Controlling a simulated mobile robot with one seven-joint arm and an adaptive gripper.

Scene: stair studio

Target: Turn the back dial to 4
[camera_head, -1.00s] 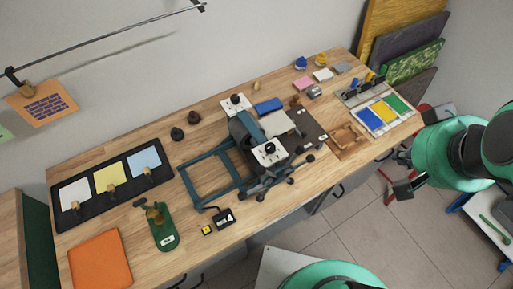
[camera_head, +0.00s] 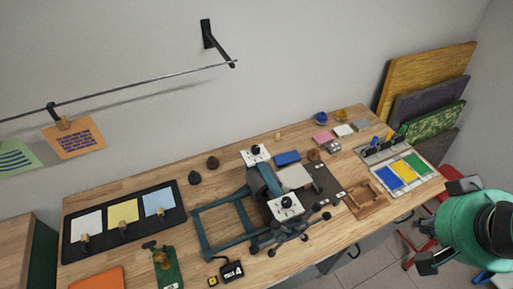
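The printing press (camera_head: 225,222) with a blue-grey frame stands mid-table. The back dial (camera_head: 255,152) is a white square plate with a dark knob, behind the press. A similar front dial (camera_head: 286,205) sits nearer, on the press side. The markings and pointer of the back dial are too small to read. A small black sign (camera_head: 232,270) at the front edge seems to read "PULLS 4".
A blue block (camera_head: 287,157) lies just right of the back dial. Two dark knobs (camera_head: 203,170) stand to its left. A colour tray (camera_head: 405,172) is at the table's right. A rail (camera_head: 130,88) with hanging prints runs along the wall.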

